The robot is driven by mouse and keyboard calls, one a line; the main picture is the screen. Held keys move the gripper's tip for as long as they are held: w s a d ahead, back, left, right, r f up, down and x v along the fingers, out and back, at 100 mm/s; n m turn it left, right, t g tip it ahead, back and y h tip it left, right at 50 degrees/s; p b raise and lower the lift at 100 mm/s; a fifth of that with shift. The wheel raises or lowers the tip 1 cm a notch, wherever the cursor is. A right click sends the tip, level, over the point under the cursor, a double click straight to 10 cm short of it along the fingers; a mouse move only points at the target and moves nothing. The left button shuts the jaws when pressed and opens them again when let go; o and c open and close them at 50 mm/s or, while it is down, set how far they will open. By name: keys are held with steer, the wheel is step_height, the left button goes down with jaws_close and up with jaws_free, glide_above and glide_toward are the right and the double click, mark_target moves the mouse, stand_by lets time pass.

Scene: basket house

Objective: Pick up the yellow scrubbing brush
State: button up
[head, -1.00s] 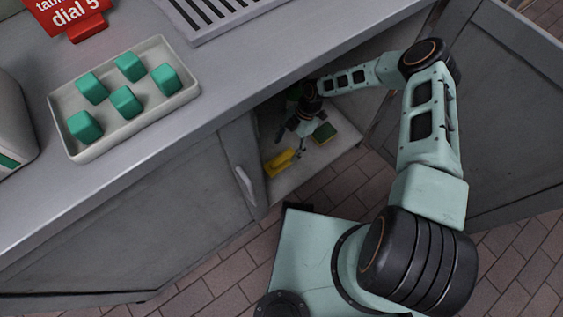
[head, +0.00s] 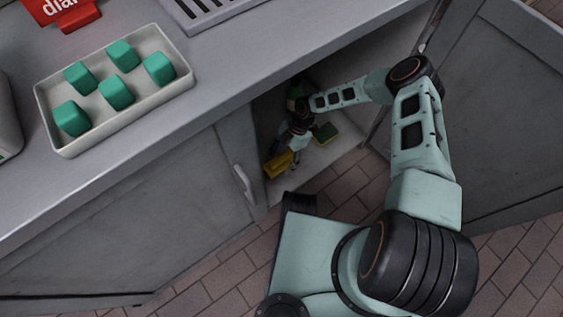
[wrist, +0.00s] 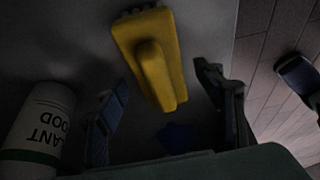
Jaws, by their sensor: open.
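The yellow scrubbing brush (wrist: 158,62) lies on the cabinet floor. In the wrist view it shows at the top middle, with its handle ridge facing me and a row of bristles at its far end. My gripper (wrist: 168,90) is open, with one finger to each side of the brush's near end; I cannot tell how far above it they are. In the head view the brush (head: 278,164) is near the cabinet's front left, and my gripper (head: 294,158) is right beside or over it, partly hiding it.
A green and yellow sponge (head: 325,133) lies right of my gripper in the cabinet. A white bottle marked plant food (wrist: 38,128) is left of my fingers. The cabinet door (head: 492,120) stands open at right. A tray (head: 113,118) with several green cubes is on the counter.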

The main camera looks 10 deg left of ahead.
steer(key=shift+f, duration=0.25)
steer(key=shift+c, duration=0.2)
steer(key=c, duration=1.3)
